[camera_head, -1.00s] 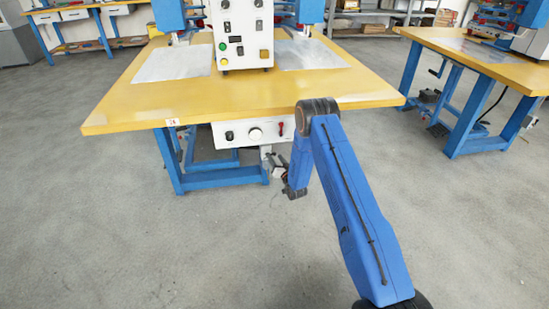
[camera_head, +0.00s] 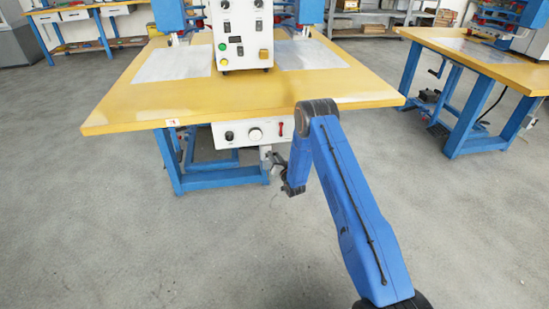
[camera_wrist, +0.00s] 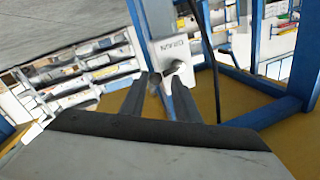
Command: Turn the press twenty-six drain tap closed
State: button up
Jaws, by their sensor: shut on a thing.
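The drain tap (camera_wrist: 172,72) shows in the wrist view as a small pale lever at a white block with dark upside-down lettering (camera_wrist: 172,47). My gripper (camera_wrist: 165,82) has its two dark fingers around the lever, shut on it. The fingers hide part of the lever. In the head view my gripper (camera_head: 274,160) is small and dark, under the front edge of the press table (camera_head: 130,115), below the white control box (camera_head: 240,133). The table carries a small number tag (camera_head: 172,123). The tap is too small to make out in the head view.
Blue table legs (camera_head: 175,165) stand left of my gripper; blue frame bars (camera_wrist: 265,115) and a dark cable (camera_wrist: 207,50) are close in the wrist view. A second table (camera_head: 495,60) stands at the right. The grey floor in front is clear.

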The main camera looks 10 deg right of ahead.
jog(key=shift+s+a+f+n, duration=0.1)
jog(key=shift+a+n, duration=0.05)
jog(key=shift+n, duration=0.15)
jog(key=shift+s+a+r+n+g+h, duration=0.1)
jog(key=shift+a+r+n+g, duration=0.1)
jog(key=shift+n, duration=0.6)
jog(key=shift+a+r+n+g+h, duration=0.1)
jog(key=shift+a+r+n+g, duration=0.1)
jog(key=shift+n, duration=0.6)
jog(key=shift+s+a+r+n+g+h, duration=0.1)
jog(key=shift+a+r+n+g, duration=0.1)
jog(key=shift+n, duration=0.6)
jog(key=o, duration=1.1)
jog(key=shift+f, duration=0.15)
jog(key=shift+w, duration=0.1)
jog(key=shift+r, duration=0.25)
jog(key=v, duration=1.7)
